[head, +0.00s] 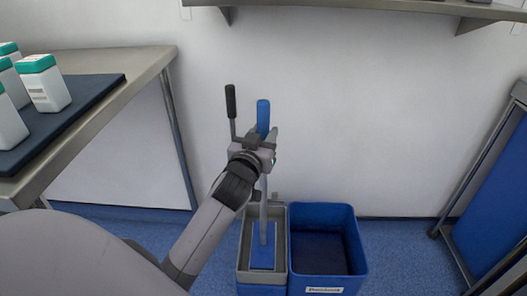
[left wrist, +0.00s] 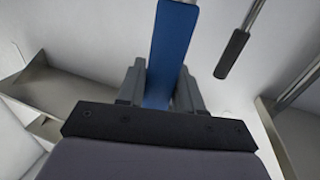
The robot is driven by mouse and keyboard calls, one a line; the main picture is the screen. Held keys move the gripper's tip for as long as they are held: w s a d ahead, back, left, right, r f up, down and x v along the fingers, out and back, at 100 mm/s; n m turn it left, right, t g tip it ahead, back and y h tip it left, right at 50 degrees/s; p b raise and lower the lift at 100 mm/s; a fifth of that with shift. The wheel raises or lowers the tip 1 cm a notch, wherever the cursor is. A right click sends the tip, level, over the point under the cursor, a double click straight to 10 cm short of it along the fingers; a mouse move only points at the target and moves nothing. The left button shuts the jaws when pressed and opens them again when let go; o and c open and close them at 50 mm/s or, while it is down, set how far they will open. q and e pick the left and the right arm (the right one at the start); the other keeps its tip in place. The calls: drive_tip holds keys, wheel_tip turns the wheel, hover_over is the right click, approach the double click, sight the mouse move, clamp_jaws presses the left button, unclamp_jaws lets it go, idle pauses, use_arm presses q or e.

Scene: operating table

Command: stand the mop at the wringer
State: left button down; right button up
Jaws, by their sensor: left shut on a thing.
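The mop has a blue grip (head: 263,113) at its top and a pale pole running down to a blue foot (head: 262,259). It stands nearly upright, with the foot over or in the grey wringer bucket (head: 243,262); I cannot tell if it touches. My left gripper (head: 264,142) is shut on the mop's upper handle. In the left wrist view, its fingers (left wrist: 160,88) close around the blue grip (left wrist: 172,45). The black-tipped lever (head: 231,103) rises just left of the mop and also shows in the left wrist view (left wrist: 232,54). My right gripper is out of view.
A blue bucket (head: 358,245) adjoins the grey one on its right. A steel table (head: 150,66) with a dark mat (head: 98,96) and several white, green-capped bottles (head: 46,88) stands left. A blue-panelled frame (head: 497,205) stands right. A shelf (head: 400,6) hangs above.

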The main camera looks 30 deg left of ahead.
use_arm(q)
wheel_tip(320, 180, down, 2)
drive_tip(key=shift+f+b, duration=0.2)
drive_tip(key=shift+b, duration=0.15)
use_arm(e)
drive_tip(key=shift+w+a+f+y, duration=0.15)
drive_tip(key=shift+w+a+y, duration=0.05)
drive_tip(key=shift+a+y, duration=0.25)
use_arm(q)
drive_tip(key=shift+f, duration=0.2)
drive_tip(key=c, duration=0.7)
unclamp_jaws()
drive_tip(key=shift+c, duration=0.2)
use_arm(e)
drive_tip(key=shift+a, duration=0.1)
